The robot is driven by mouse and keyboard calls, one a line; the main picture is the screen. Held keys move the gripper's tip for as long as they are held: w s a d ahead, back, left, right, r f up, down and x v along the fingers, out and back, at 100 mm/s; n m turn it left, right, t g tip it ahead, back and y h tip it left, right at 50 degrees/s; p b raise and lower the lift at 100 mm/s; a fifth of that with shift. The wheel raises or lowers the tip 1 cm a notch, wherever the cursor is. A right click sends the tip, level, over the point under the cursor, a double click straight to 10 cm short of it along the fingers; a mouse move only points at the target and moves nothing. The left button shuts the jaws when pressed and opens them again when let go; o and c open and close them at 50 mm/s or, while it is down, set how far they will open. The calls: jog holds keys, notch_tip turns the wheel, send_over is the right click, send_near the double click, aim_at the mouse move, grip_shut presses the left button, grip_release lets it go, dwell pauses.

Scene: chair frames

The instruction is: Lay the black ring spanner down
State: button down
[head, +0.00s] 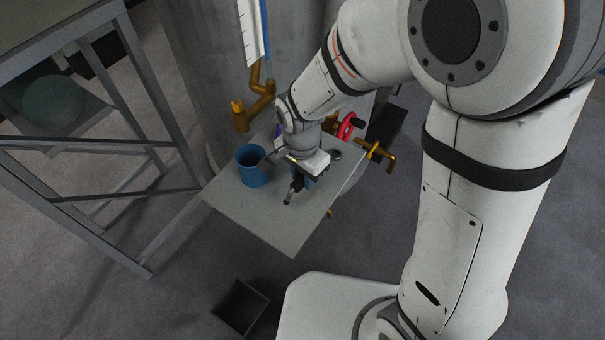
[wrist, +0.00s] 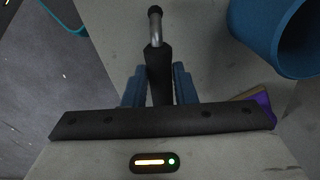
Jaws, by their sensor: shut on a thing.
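My gripper (head: 298,183) is over the grey tabletop (head: 270,220) in the head view. In the wrist view its two blue fingers (wrist: 157,75) are shut on a long tool, which I take as the black ring spanner (wrist: 155,60). The tool has a dark grip, a shiny grey shaft and a dark far end. It also shows below the gripper in the head view (head: 288,198), sloping down toward the front of the table. I cannot tell whether its tip touches the tabletop. Its near end is hidden by my gripper, and no ring is clearly seen.
A blue cup (head: 251,168) stands left of my gripper, also at upper right in the wrist view (wrist: 278,35). A purple thing (wrist: 259,102) lies near it. A red handwheel (head: 347,126) and brown fitting (head: 378,151) are behind right. The front tabletop is clear.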

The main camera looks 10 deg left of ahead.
jog(key=shift+f, duration=0.15)
dwell(0.3)
jog(key=c, duration=1.1)
grip_release()
jog(key=shift+o, duration=0.4)
jog(key=shift+o, duration=1.3)
jog(key=shift+r, duration=0.2)
jog(key=shift+r+p, duration=0.9)
jog(key=shift+r, duration=0.25)
jog(key=shift+r, duration=0.25)
